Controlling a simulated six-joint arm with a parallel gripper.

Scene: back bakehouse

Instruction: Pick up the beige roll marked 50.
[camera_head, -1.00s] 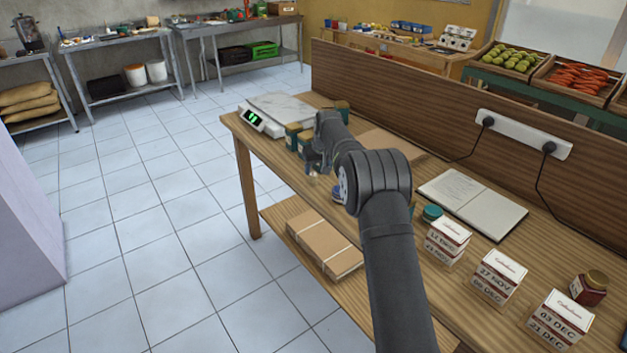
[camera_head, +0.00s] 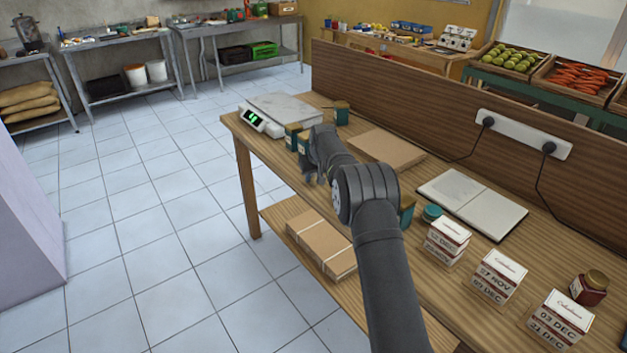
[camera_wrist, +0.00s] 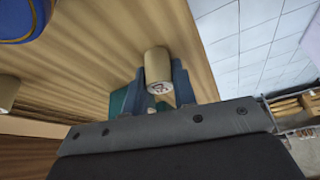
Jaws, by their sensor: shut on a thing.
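My gripper (camera_wrist: 160,88) is shut on a beige roll (camera_wrist: 158,66) in the wrist view. The roll is a short cylinder, held between the two dark fingers with one end facing the camera. In the head view my gripper (camera_head: 313,178) is over the table's front edge, beside the dark green tins (camera_head: 292,136); the roll is hidden there. Another beige cylinder (camera_wrist: 8,92) stands at the left edge of the wrist view.
A white scale (camera_head: 285,108) with a green display is at the table's far end. A blue round object (camera_wrist: 18,20) shows at the wrist view's top left.

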